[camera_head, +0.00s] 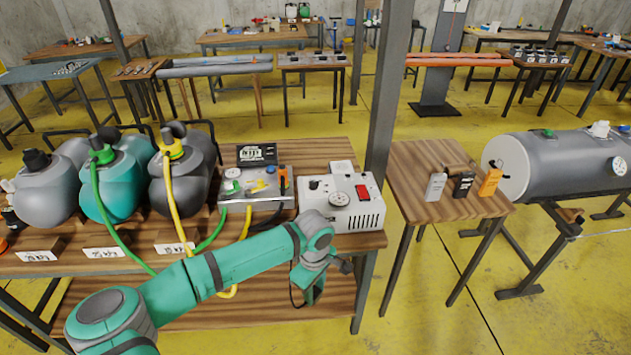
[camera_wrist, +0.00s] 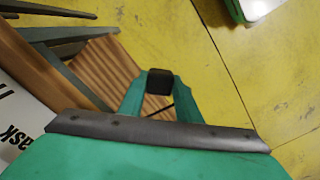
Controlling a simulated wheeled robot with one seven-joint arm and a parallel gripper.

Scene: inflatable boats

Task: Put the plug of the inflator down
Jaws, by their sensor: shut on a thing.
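My gripper (camera_wrist: 160,92) is shut on a small black block, the plug (camera_wrist: 159,80), between its green fingertips in the wrist view. In the head view my gripper (camera_head: 309,290) hangs down in front of the table's front edge, above the lower shelf's level. A thin dark cord loops beside it; the plug itself is hard to make out there. The inflator (camera_head: 342,212), a white box with a gauge and a red switch, stands at the table's right front corner, just behind my wrist.
The wooden table (camera_head: 310,150) also bears several rounded tanks with hoses at the left and a grey gauge box (camera_head: 262,195). A smaller table (camera_head: 408,160) with several handheld devices stands right, beside a grey cylinder (camera_head: 560,165). A dark post rises behind the inflator.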

